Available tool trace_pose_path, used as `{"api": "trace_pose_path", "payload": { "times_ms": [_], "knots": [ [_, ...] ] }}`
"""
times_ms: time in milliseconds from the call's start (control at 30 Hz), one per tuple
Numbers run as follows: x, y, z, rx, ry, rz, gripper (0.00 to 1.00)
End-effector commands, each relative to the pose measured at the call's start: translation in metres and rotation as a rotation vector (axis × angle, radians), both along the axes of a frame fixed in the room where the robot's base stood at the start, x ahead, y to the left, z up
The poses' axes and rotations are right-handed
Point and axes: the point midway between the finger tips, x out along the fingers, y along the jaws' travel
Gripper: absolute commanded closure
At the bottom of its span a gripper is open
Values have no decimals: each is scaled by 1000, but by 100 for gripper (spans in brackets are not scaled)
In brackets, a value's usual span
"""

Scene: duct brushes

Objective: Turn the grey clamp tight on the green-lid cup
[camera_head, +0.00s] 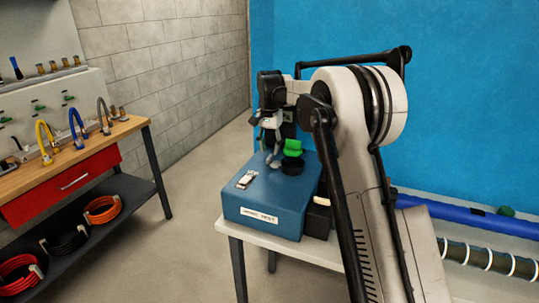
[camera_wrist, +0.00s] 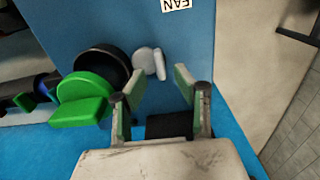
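The green lid (camera_wrist: 82,97) is a bright green round piece with a flat tab, at the left of the wrist view, beside a black round cup (camera_wrist: 108,62). In the head view the green lid (camera_head: 293,147) stands raised over the black cup (camera_head: 292,167) on the blue box. The grey clamp (camera_wrist: 146,60), a pale disc with a small tab, lies just right of the cup in the wrist view. My gripper (camera_wrist: 160,82) is open, its two fingers apart with nothing between them; the clamp is just beyond the left fingertip. My gripper (camera_head: 270,135) shows small above the box.
The blue box (camera_head: 260,195) sits on a pale table (camera_head: 285,245); a small white piece (camera_head: 247,179) lies on its top left. A workbench (camera_head: 85,150) with hoses is at left. A blue pipe (camera_head: 460,220) runs along the right. Bare floor lies between bench and table.

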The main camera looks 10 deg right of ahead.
Motion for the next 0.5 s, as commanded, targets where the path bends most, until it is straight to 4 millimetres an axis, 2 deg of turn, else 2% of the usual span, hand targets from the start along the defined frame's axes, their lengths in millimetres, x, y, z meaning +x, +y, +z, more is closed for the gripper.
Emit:
{"api": "trace_pose_path", "payload": {
  "times_ms": [33,200,333,500],
  "knots": [
    [0,0,12,0,0,0,71],
    [0,0,45,0,0,0,71],
    [0,0,66,0,0,0,71],
    [0,0,82,0,0,0,71]
  ]
}}
